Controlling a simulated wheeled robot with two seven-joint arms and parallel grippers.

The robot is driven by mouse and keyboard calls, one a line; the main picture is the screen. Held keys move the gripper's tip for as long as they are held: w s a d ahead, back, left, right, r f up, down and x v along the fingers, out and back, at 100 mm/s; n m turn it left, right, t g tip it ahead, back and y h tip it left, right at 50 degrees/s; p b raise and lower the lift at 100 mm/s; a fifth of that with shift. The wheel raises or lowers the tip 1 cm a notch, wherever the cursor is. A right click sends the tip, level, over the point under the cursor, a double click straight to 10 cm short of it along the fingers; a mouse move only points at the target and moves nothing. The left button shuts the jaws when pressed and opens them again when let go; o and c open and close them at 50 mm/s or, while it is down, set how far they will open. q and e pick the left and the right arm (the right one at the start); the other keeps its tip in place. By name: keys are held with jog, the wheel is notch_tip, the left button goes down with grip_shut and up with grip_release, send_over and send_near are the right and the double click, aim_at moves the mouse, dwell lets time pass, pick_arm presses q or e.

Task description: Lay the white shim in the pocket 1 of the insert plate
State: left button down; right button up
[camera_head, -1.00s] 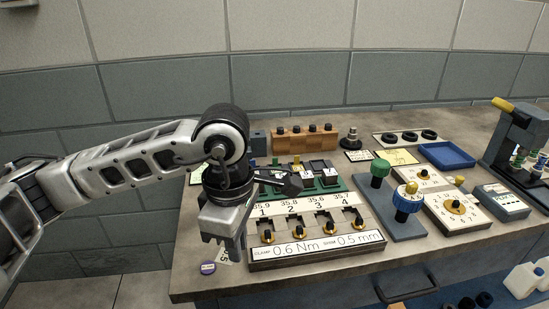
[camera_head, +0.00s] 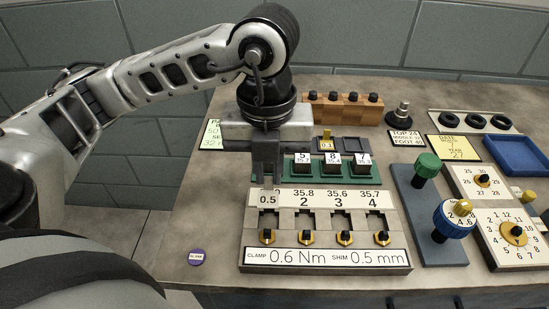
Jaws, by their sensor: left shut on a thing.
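My left gripper (camera_head: 266,180) points down over the left end of the insert plate (camera_head: 402,240). It is shut on the white shim (camera_head: 268,199), a small pale tab marked 0.5. The shim hangs in front of the label of pocket 1 and hides it. Pocket 1 (camera_head: 268,221) shows just below the shim. Whether the shim touches the plate I cannot tell. Labels 2, 3 and 4 show to the right, and each pocket has a yellow-and-black clamp knob in front. The plate's front strip reads 0.6 Nm and shim 0.5 mm. My right gripper is not in view.
Behind the plate, a green rack (camera_head: 325,179) holds black blocks marked 5, 8 and 7. A wooden block (camera_head: 343,108) with black knobs stands farther back. A stand with green and blue knobs (camera_head: 424,200) is at the right.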

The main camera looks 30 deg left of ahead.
aim_at(268, 189)
pick_arm(q)
jog(key=shift+f+b, duration=0.35)
jog(key=shift+f, duration=0.25)
jog(key=shift+f+b, duration=0.5)
jog(key=shift+f, duration=0.6)
jog(key=shift+f+b, duration=0.75)
jog(key=shift+b, duration=0.2)
jog(key=shift+f, duration=0.1)
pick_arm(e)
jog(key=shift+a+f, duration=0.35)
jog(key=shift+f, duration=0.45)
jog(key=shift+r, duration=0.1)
pick_arm(q)
jog(key=shift+f+b, duration=0.25)
jog(key=shift+b, duration=0.4)
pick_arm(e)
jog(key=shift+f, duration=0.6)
pick_arm(q)
jog(key=shift+f+b, duration=0.85)
jog(key=shift+b, duration=0.1)
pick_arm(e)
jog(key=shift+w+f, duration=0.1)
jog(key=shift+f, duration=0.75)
